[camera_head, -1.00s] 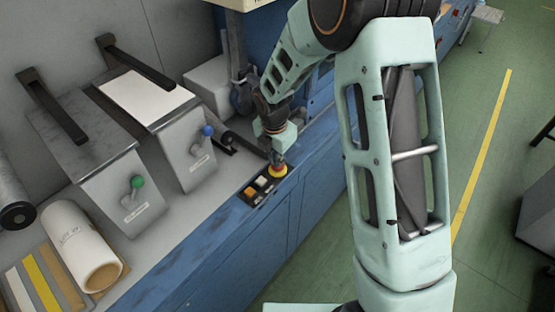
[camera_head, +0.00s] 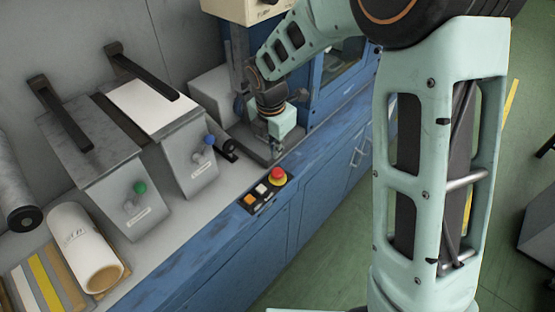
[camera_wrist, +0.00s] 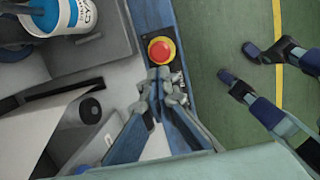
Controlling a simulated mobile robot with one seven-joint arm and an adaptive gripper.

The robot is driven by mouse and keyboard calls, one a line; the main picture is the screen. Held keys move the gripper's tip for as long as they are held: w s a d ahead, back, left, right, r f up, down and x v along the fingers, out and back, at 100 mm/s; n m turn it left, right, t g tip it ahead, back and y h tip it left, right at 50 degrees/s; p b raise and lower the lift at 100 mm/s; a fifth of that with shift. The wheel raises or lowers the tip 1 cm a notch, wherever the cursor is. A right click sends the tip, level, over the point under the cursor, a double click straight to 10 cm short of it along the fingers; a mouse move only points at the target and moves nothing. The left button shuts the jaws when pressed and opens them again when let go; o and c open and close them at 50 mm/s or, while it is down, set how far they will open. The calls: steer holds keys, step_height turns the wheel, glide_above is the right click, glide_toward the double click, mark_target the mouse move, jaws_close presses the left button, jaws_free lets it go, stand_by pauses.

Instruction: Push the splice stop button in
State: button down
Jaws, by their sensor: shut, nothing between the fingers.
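The splice stop button, a red mushroom head on a yellow ring, stands at the far end of a small black control panel (camera_head: 262,192) on the blue machine's front ledge. The red head (camera_head: 277,174) is in plain sight in the head view, and it also shows in the wrist view (camera_wrist: 160,50). I cannot tell how deep it sits. My gripper (camera_head: 274,152) is shut and empty, just behind and above the button in the head view. In the wrist view its fingertips (camera_wrist: 160,73) appear just below the red head, seemingly apart from it.
An orange button (camera_head: 250,199) and a white button (camera_head: 261,189) sit beside the red one. Two grey boxes with a green knob (camera_head: 139,187) and a blue knob (camera_head: 209,140) stand left. A white cyan-ink bucket (camera_wrist: 70,15) is near in the wrist view. The green aisle floor is open at right.

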steer(key=shift+s+r, duration=0.15)
steer(key=shift+r, duration=0.7)
steer(key=shift+s+r, duration=0.1)
steer(key=shift+r, duration=0.7)
